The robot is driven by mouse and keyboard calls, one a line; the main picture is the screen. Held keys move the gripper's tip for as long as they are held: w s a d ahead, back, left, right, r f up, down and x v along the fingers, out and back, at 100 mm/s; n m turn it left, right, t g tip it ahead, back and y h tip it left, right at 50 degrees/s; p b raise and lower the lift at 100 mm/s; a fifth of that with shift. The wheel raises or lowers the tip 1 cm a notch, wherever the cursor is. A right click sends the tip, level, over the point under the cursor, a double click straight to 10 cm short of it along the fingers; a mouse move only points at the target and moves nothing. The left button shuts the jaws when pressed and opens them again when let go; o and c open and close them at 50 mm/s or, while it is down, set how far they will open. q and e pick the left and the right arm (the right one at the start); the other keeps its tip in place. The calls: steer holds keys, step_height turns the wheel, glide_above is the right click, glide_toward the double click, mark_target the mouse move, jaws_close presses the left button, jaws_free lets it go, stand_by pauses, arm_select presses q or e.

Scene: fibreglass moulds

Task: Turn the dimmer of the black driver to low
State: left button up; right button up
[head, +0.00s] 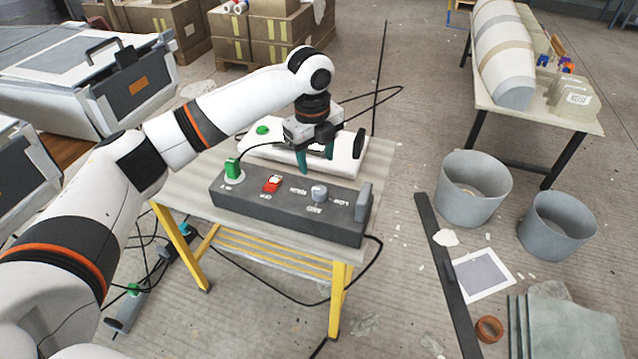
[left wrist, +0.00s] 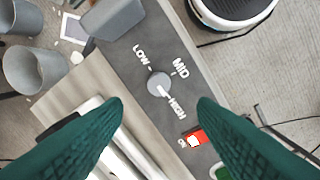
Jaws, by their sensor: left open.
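The black driver (head: 285,212) is a long dark box lying on a small table. Its grey dimmer knob (head: 319,192) sits on the top face; in the left wrist view the knob (left wrist: 158,83) has LOW, MID and HIGH printed around it. A pale mark on the knob appears to point toward HIGH. My left gripper (head: 317,161), with green fingers, is open and empty above the driver's back edge, apart from the knob. In the left wrist view the knob lies ahead, between the fingertips (left wrist: 160,104). My right gripper is out of view.
A red switch (head: 272,184) and green plug (head: 232,168) sit on the driver's left part; a grey block (head: 363,202) stands at its right end. A white unit (head: 345,165) lies behind it on the table (head: 185,188). Black cables run around the table.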

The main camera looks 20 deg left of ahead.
mark_target(319, 189)
arm_select(q)
steer(key=f, duration=0.9)
steer(key=shift+w+d+f, duration=0.15)
steer(key=shift+w+f, duration=0.1)
steer(key=shift+w, duration=0.05)
steer(key=shift+c, duration=0.5)
steer(key=shift+r, duration=0.1)
steer(key=c, duration=0.9)
